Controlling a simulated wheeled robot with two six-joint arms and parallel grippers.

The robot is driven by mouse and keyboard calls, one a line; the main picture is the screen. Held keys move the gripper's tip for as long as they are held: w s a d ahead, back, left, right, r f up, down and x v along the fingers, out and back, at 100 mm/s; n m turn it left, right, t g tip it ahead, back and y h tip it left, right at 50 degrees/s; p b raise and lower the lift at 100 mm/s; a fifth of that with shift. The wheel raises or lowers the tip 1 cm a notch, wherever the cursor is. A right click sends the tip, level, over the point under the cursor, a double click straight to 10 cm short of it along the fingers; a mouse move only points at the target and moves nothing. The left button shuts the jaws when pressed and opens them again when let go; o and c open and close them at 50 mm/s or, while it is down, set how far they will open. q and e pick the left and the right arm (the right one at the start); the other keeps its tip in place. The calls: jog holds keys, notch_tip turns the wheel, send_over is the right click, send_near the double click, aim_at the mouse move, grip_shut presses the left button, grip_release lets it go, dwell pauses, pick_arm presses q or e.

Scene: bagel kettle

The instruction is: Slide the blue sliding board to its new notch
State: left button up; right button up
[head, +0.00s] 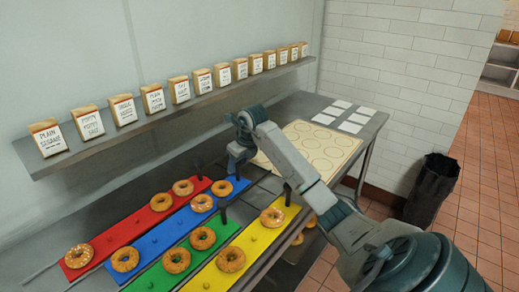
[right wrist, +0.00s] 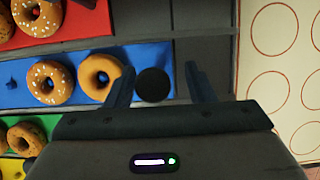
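The blue sliding board (head: 165,236) lies between the red and green boards in the head view, with bagels on it. In the right wrist view the blue board (right wrist: 140,56) runs in from the left, and a round black knob (right wrist: 152,85) stands at its right end. My right gripper (head: 236,168) is over the far end of the blue board. In the right wrist view its two fingers (right wrist: 160,88) are apart, with the knob between them, nearer the left finger. The gripper hides the knob in the head view. My left gripper is not in view.
Red (head: 105,243), green (head: 150,278) and yellow (head: 250,238) boards with bagels lie alongside, with upright dark handles near their far ends. A sheet with printed circles (head: 325,150) lies beyond. A shelf of labelled bags (head: 180,110) runs above the counter.

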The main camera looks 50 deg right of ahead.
jog(key=shift+w+d+b, duration=0.2)
jog(key=shift+d+b, duration=0.2)
jog(key=shift+d, duration=1.7)
jog(key=shift+w+d+b, duration=0.2)
jog(key=shift+d+b, duration=0.1)
jog(key=shift+d, duration=1.9)
jog(key=shift+a, duration=0.25)
jog(key=shift+a+p, duration=0.3)
jog(key=shift+a, duration=0.1)
jog(key=shift+r, duration=0.15)
notch_tip(320, 180, up, 7)
jog(key=p, duration=0.5)
jog(key=shift+s+f, duration=0.15)
jog(key=shift+f, duration=0.05)
